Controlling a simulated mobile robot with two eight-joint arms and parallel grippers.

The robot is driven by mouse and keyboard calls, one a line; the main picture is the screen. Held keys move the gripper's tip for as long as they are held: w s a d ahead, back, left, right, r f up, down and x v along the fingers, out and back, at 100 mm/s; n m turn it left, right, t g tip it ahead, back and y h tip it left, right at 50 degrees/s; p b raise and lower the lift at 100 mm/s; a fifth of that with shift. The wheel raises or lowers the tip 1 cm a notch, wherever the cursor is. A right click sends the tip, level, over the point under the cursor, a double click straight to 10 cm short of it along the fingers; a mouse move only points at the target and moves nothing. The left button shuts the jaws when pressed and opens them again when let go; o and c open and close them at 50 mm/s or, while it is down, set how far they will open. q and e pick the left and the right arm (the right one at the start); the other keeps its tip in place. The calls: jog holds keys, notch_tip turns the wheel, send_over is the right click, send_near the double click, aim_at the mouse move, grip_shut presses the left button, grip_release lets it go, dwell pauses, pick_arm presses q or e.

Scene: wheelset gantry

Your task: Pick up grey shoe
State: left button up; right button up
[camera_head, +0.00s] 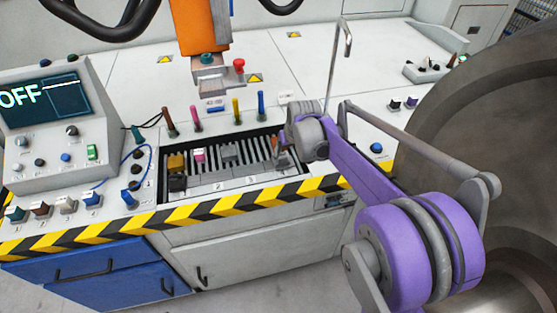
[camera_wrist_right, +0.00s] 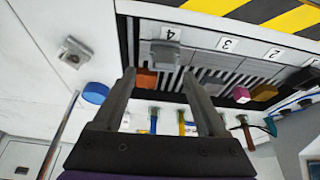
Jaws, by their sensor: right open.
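A rack of slots (camera_head: 206,178) is set into the white bench, with coloured shoes in it. A grey shoe (camera_head: 229,152) stands between the pink shoe (camera_head: 198,155) and my right gripper (camera_head: 285,142) in the head view. In the right wrist view, a grey block (camera_wrist_right: 165,52) sits beside label 4, just beyond the fingertips; I cannot tell whether it is the same one. My right gripper (camera_wrist_right: 160,76) is open and empty over the rack, and an orange shoe (camera_wrist_right: 147,78) shows between its fingers. My left gripper is not in view.
A gold shoe (camera_head: 176,162) stands at the rack's left end. Coloured pegs (camera_head: 236,108) line its back. An orange gantry arm (camera_head: 200,28) hangs behind. A bent metal rod (camera_head: 337,60) rises near my right gripper. A control box (camera_head: 50,130) stands left, a large wheel (camera_head: 490,140) right.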

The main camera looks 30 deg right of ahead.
aim_at(283, 157)
jog(key=x, duration=0.7)
jog(key=shift+w+a, duration=0.15)
jog(key=shift+a, duration=0.25)
